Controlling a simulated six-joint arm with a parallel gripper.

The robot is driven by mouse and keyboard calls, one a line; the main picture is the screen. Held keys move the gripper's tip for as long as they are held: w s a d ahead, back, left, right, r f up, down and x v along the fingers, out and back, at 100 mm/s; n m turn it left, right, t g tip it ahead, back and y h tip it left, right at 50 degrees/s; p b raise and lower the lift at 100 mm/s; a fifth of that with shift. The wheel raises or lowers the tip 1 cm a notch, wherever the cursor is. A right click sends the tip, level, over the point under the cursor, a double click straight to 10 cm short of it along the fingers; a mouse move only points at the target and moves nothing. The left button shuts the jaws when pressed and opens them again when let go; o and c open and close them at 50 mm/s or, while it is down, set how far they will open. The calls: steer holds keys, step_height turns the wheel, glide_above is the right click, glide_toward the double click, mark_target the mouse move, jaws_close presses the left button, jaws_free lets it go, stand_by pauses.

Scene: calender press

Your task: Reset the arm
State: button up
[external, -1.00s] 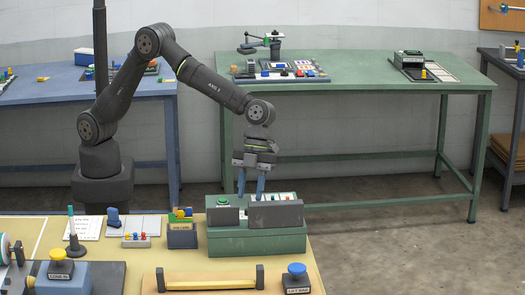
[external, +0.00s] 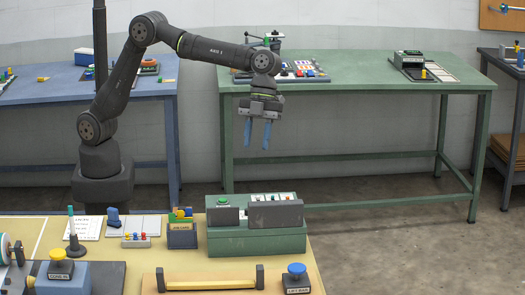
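My gripper (external: 257,146) hangs in the air with its two blue fingers pointing down. The fingers are apart with a gap between them, and nothing shows between them. It is well above the green control box (external: 257,241), touching nothing. The box stands at the back right of the yellow table and has a green button (external: 223,200), a row of light switches and dark front plates. My arm is raised and bent, reaching to the right from its base behind the table.
A green workbench (external: 400,170) stands behind my gripper. The air around the gripper looks free.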

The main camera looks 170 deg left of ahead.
steer(key=x, duration=1.7)
steer(key=shift+w+d+f, duration=0.1)
steer(key=shift+w+f, duration=0.05)
steer(key=v, duration=1.8)
steer(key=x, duration=1.7)
steer(key=shift+w+d+f, duration=0.1)
steer(key=shift+w+f, duration=0.05)
steer(key=shift+f, duration=0.2)
steer(key=shift+w+f, duration=0.1)
steer(key=shift+f, duration=0.1)
steer(key=n, duration=0.2)
steer(key=n+y, duration=0.1)
steer(key=n, duration=0.1)
steer(key=n+y, duration=0.1)
steer(key=shift+d+n+t, duration=0.3)
steer(key=shift+n, duration=0.1)
steer(key=shift+d+r+n+y, duration=0.1)
steer(key=shift+n+y, duration=0.4)
steer(key=shift+n, duration=0.8)
steer(key=shift+d+n+y, duration=0.1)
steer(key=shift+n+y, duration=0.4)
steer(key=shift+n, duration=0.8)
steer(key=shift+s+d+r+g, duration=0.2)
steer(key=shift+s+r, duration=0.1)
steer(key=shift+r, duration=0.4)
steer(key=shift+s+d+r+g, duration=0.1)
steer(key=shift+s+r+g, duration=0.15)
steer(key=shift+r, duration=0.4)
